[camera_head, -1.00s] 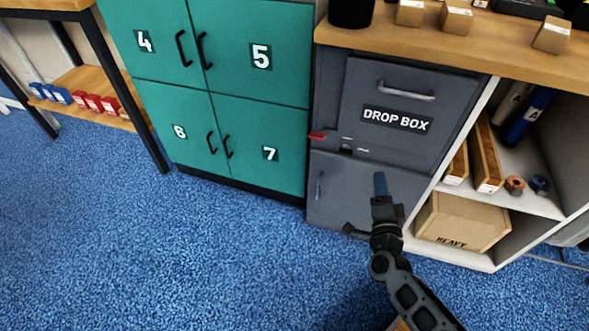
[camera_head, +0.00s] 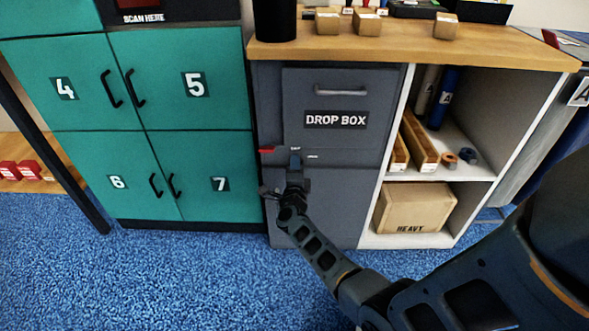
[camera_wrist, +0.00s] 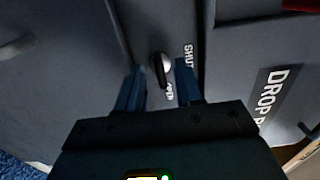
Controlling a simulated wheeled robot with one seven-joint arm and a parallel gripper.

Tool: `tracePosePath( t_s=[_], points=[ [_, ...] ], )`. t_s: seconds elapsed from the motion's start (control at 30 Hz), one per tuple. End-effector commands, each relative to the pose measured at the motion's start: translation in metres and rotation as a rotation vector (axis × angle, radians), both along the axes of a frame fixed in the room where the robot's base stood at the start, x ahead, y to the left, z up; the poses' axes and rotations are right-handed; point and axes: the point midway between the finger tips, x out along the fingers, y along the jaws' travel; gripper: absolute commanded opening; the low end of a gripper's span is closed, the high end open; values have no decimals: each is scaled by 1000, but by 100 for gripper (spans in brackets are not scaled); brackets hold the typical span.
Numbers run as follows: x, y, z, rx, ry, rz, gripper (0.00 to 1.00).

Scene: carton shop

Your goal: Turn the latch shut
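The latch (camera_wrist: 160,68) is a short dark lever on a round silvery base on the grey cabinet front. In the wrist view its free end points down toward a small, partly readable label, likely OPEN; the SHUT label (camera_wrist: 188,56) is up and right of it. My gripper (camera_wrist: 158,80) is open, with one blue finger on each side of the lever; I cannot tell whether either touches it. In the head view my gripper (camera_head: 295,162) is at the cabinet front below the labels and hides the latch. The drop box door (camera_head: 335,95) is above it and looks closed.
A red piece (camera_head: 267,149) sticks out left of the gripper. Teal lockers (camera_head: 190,150) stand left, and an open shelf with a HEAVY carton (camera_head: 412,208) stands right. A wooden counter (camera_head: 480,50) is above. Blue carpet (camera_head: 180,280) in front is clear.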

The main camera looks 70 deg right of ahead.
Motion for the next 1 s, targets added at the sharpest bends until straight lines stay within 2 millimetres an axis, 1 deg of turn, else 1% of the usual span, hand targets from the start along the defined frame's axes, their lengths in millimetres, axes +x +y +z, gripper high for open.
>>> tracePosePath(
  t_s=[0.03,0.13,0.4,0.77,0.8,1.0],
  points=[
    [1,-4,-2,1,0,-2,36],
    [3,-8,-1,1,0,-1,36],
    [3,-9,0,0,2,0,36],
    [3,-9,0,0,2,1,2],
    [3,-9,0,0,2,1,0],
    [3,-9,0,-3,10,1,0]
  ],
)
